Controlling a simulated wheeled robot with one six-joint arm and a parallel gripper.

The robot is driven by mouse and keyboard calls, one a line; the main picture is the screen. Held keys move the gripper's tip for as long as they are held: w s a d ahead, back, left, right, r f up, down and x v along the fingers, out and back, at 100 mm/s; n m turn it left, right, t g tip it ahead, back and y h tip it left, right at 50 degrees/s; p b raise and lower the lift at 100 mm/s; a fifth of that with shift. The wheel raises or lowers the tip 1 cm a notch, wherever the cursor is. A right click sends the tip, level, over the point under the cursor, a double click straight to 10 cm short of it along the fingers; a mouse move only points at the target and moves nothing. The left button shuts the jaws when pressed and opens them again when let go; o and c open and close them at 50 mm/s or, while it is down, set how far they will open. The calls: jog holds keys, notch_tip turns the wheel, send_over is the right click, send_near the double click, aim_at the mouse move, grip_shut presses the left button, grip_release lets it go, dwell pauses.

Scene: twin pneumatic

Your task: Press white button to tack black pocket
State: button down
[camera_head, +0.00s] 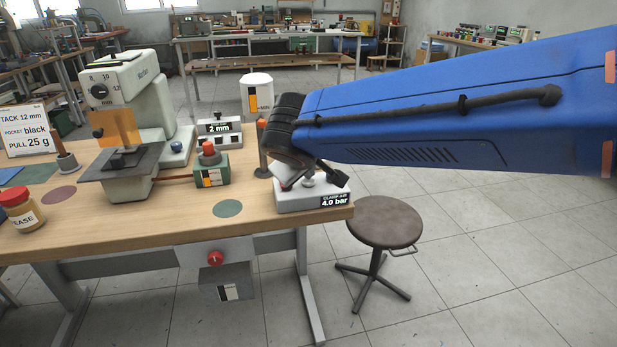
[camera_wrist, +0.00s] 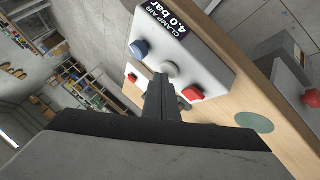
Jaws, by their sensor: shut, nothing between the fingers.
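A pale box labelled "CLAMP AIR 4.0 bar" (camera_head: 290,203) stands at the table's right end and fills the top of the wrist view (camera_wrist: 215,60). There its top carries a white button (camera_wrist: 169,69) between a blue button (camera_wrist: 139,48) and a red button (camera_wrist: 193,92). My gripper (camera_wrist: 161,80) is shut and empty, its tips right at the white button; I cannot tell whether they touch. In the head view my arm partly hides the box top. The tacking machine (camera_head: 155,105) stands at left with a dark flat piece (camera_head: 100,172); I cannot tell if this is the black pocket.
A sign (camera_head: 25,130) reads tack 12 mm, pocket black, pull 25 g. A "2 mm" box (camera_head: 220,140), a box with a red knob (camera_head: 209,170) and a red-lidded jar (camera_head: 22,212) share the table. A stool (camera_head: 385,222) stands beside it.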

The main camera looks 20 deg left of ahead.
aim_at(308, 183)
jog(key=shift+r, duration=1.1)
jog(key=shift+r, duration=0.1)
jog(key=shift+r, duration=2.4)
